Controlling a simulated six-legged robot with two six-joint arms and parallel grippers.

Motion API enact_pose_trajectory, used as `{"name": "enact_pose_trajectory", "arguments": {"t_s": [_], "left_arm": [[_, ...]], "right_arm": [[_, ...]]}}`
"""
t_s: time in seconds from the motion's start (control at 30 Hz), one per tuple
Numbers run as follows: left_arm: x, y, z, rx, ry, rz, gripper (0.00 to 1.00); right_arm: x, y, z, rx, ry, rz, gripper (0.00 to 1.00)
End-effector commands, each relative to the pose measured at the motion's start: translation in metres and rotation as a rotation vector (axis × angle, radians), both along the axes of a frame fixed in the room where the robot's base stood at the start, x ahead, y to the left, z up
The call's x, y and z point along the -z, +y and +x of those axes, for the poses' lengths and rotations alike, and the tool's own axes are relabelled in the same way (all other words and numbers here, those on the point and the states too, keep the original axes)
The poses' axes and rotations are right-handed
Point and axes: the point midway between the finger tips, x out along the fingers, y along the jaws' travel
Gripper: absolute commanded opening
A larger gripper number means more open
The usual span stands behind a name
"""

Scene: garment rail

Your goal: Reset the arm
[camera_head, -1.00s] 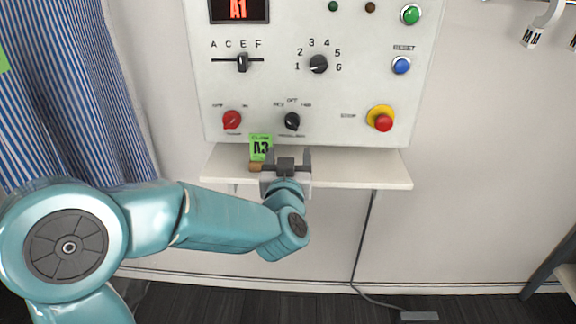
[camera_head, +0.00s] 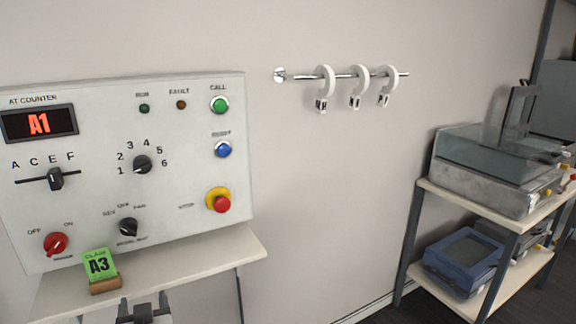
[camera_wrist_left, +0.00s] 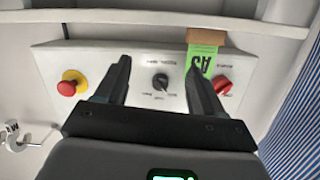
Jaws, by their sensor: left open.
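My left gripper (camera_head: 144,310) shows at the bottom edge of the head view, in front of the shelf below the control panel (camera_head: 190,100). In the left wrist view its two dark fingers (camera_wrist_left: 158,85) stand apart with nothing between them. The green claim tag A3 (camera_head: 99,264) stands in a small wooden block (camera_head: 106,285) on the shelf, just left of the gripper and apart from it. The tag also shows in the left wrist view (camera_wrist_left: 201,68), beside one finger. Most of my left arm is out of the head view. My right gripper is not in view.
The panel's display (camera_head: 39,123) reads A1. The shelf (camera_head: 190,258) is bare right of the tag. A wall rail (camera_head: 300,77) carries three numbered white rings. A rack (camera_head: 425,188) with trays stands at right.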

Motion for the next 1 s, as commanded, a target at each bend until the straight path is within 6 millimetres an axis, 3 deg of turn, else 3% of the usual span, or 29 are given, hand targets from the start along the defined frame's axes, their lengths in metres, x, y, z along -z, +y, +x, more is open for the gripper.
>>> {"name": "enact_pose_trajectory", "arguments": {"t_s": [0.03,0.1,0.17,0.3,0.4,0.53,0.63,0.73,1.0], "left_arm": [[0.037,-0.010,-0.001,0.048,0.116,-0.001,0.68],[0.093,-0.029,-0.008,0.132,0.256,-0.041,0.68],[0.139,-0.049,-0.022,0.205,0.371,-0.100,0.68],[0.229,-0.101,-0.079,0.358,0.635,-0.297,0.68],[0.274,-0.139,-0.134,0.440,0.821,-0.463,0.68],[0.302,-0.179,-0.199,0.502,1.027,-0.653,0.68],[0.302,-0.197,-0.233,0.506,1.145,-0.774,0.68],[0.301,-0.201,-0.245,0.459,1.194,-0.846,0.68],[0.301,-0.201,-0.245,0.433,1.190,-0.864,0.68]], "right_arm": [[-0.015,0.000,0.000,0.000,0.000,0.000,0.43],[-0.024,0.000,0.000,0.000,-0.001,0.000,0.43],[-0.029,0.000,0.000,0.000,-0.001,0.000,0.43],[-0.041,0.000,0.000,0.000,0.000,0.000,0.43],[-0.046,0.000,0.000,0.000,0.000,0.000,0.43],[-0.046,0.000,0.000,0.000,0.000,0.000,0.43],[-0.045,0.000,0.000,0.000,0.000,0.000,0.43],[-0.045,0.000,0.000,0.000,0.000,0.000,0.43],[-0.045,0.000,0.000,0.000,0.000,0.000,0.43]]}}
